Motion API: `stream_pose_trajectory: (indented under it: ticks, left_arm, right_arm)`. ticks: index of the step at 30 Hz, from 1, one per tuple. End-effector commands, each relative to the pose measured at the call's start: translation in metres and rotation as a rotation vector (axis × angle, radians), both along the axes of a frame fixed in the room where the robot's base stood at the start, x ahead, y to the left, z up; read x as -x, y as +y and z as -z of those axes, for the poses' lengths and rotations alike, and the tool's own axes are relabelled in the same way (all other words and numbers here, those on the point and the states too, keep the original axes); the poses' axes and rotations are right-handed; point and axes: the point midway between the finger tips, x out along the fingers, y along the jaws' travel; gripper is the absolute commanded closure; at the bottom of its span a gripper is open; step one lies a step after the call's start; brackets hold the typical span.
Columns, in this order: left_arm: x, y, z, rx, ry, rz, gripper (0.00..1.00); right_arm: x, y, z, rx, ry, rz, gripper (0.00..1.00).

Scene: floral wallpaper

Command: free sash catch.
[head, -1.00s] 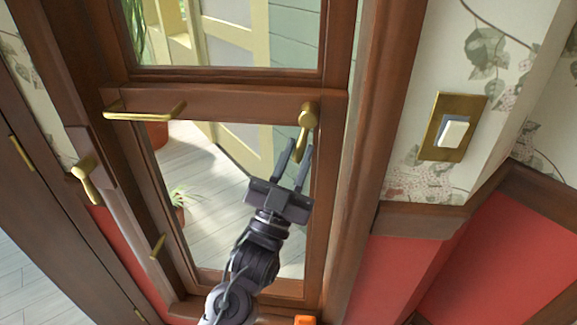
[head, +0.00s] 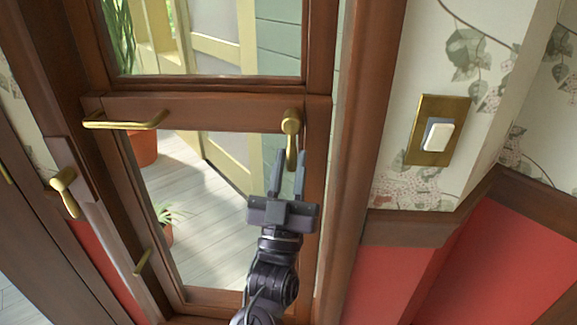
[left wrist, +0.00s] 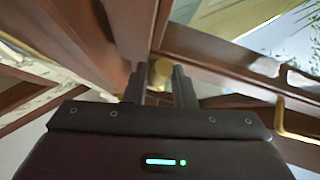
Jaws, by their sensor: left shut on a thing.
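A brass sash catch (head: 290,124) sits at the right end of the wooden window's middle rail, its lever hanging down. My left gripper (head: 290,163) reaches up from below, with its two dark fingers on either side of the lever, shut on it. In the left wrist view the catch's brass end (left wrist: 161,73) shows between the two fingertips; the rest of the lever is hidden by the gripper body. A second brass lever (head: 64,191) is on the frame to the left. My right gripper is not in view.
A brass bar handle (head: 126,122) is on the rail's left end. A small brass piece (head: 143,262) is on the lower left stile. A light switch (head: 436,132) is on the wallpaper at right. Potted plants stand behind the glass.

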Motion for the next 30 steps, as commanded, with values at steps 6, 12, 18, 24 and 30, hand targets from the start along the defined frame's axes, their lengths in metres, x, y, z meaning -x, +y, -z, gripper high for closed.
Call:
stream_pose_trajectory:
  ticks: [6, 12, 18, 24, 30]
  left_arm:
    - [0.001, -0.004, 0.000, -0.001, 0.001, 0.014, 0.57]
    - [0.001, -0.003, 0.000, -0.001, 0.000, 0.009, 0.57]
    - [0.008, 0.000, 0.009, -0.003, 0.001, 0.008, 0.57]
    - [0.031, 0.005, 0.035, -0.003, 0.003, 0.010, 0.57]
    - [0.049, 0.009, 0.052, -0.002, 0.002, 0.012, 0.57]
  right_arm:
    - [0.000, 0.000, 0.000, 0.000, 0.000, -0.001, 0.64]
    - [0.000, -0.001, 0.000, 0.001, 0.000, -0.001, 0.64]
    - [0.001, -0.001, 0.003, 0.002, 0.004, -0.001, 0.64]
    - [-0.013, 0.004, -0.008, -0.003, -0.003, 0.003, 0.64]
    - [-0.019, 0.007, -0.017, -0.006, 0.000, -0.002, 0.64]
